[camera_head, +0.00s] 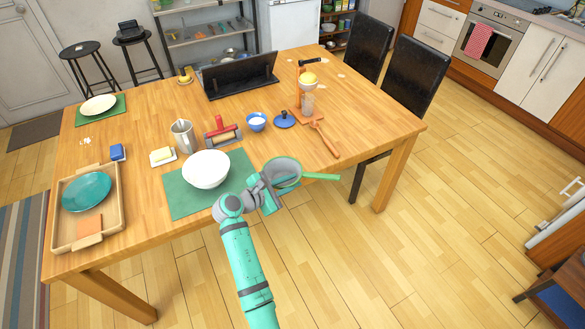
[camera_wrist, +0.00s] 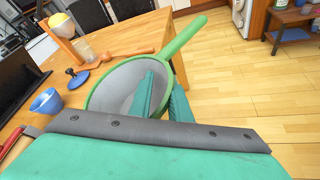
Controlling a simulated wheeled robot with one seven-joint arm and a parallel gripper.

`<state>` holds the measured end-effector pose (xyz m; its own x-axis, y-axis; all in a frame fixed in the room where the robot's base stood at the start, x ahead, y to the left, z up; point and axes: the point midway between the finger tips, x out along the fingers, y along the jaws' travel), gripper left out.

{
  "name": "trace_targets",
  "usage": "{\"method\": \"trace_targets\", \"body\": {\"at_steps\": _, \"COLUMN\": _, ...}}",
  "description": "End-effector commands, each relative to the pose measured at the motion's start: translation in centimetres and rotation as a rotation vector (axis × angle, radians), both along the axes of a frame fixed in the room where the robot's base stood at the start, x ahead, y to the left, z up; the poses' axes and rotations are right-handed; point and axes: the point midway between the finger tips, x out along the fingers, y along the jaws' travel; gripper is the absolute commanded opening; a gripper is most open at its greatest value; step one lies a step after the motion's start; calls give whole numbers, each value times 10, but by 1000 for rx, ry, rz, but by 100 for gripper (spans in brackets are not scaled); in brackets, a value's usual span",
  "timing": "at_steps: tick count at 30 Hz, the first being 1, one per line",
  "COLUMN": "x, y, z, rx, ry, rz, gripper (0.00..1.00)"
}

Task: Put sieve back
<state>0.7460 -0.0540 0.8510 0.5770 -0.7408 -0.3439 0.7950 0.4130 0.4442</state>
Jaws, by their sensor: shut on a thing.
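The sieve (camera_head: 284,164) has a green rim and handle and a grey mesh bowl. My gripper (camera_head: 272,188) is shut on the sieve near its rim, at the front right edge of the table. In the wrist view the sieve (camera_wrist: 112,86) fills the middle, with its handle reaching up and right, and my gripper's teal fingers (camera_wrist: 160,98) close on the rim. A white bowl (camera_head: 206,167) sits on a green mat (camera_head: 182,201) left of my gripper.
The wooden table (camera_head: 150,229) holds a blue bowl (camera_head: 257,122), a blue lid (camera_head: 284,118), a wooden utensil (camera_head: 326,138), a red-handled roller (camera_head: 222,133), a metal mug (camera_head: 183,135) and a tray (camera_head: 57,227). A black stand (camera_head: 240,77) is at the back. Open floor lies right of the table.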

Motion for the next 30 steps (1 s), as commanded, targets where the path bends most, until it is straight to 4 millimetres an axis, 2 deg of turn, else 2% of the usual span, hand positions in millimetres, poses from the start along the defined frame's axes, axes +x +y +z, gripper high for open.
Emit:
{"method": "trace_targets", "body": {"at_steps": 3, "x": -24, "y": 5, "z": -24, "rx": 2, "ry": 1, "rz": 94, "gripper": 0}}
{"method": "trace_targets", "body": {"at_steps": 24, "x": -153, "y": 41, "z": -164, "rx": 4, "ry": 4, "rz": 684, "gripper": 0}}
{"method": "trace_targets", "body": {"at_steps": 30, "x": -182, "y": 49, "z": -194, "rx": 1, "ry": 0, "rz": 825, "gripper": 0}}
